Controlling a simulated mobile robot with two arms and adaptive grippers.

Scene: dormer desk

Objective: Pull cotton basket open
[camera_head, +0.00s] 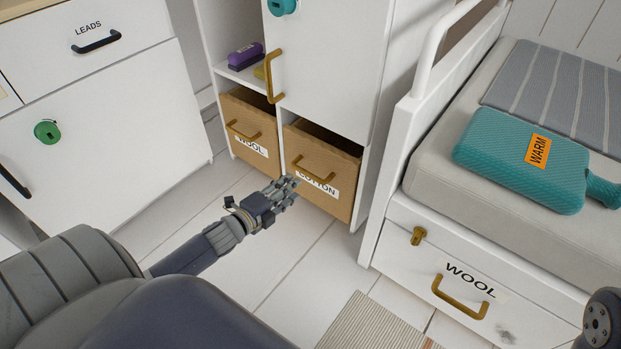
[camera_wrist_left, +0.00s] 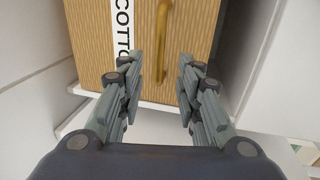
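The cotton basket (camera_head: 322,194) is a tan box front with a white COTTON label and a brass handle (camera_head: 313,171), low in the white cabinet. Its top edge stands out a little, with a dark gap behind it. My left gripper (camera_head: 290,184) is just in front of its lower left part. In the left wrist view the gripper (camera_wrist_left: 160,85) is open, and the brass handle (camera_wrist_left: 162,40) shows beyond and between its fingertips. No contact with the handle is visible. My right gripper does not show; a dark round part of mine is at the right edge.
A similar WOOL basket (camera_head: 248,130) sits left of it. The bed frame with a WOOL drawer (camera_head: 460,285) stands close on the right. A cabinet door (camera_head: 325,65) with a long brass handle is above. The floor (camera_head: 265,265) in front is clear, with a striped rug (camera_head: 375,325) nearby.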

